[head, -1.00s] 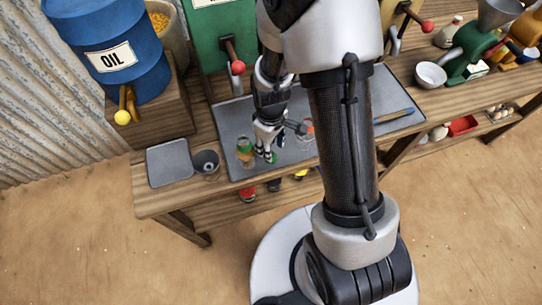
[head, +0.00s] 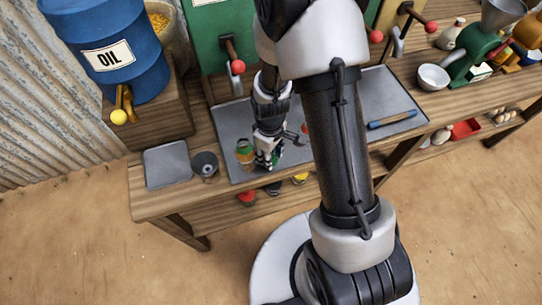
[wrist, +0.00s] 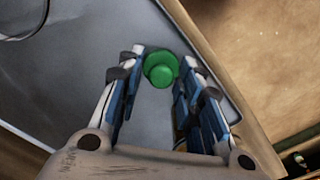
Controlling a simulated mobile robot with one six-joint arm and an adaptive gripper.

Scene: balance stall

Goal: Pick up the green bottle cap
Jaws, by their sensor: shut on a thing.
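The green bottle cap (wrist: 160,69) is between the two fingertips of my gripper (wrist: 161,63) in the wrist view. The fingers are shut on it, one on each side. Behind it lies the grey metal tray (wrist: 78,75). In the head view my gripper (head: 266,162) points down over the front left part of the tray (head: 228,120). The cap is mostly hidden by the fingers there, and its height above the tray is hard to tell.
A small jar (head: 245,155) stands just left of my gripper. A grey square plate (head: 167,165) and a dark cup (head: 206,165) sit further left. A blue-handled tool (head: 392,119) lies on the tray's right. Red-knobbed levers (head: 238,67) stand behind.

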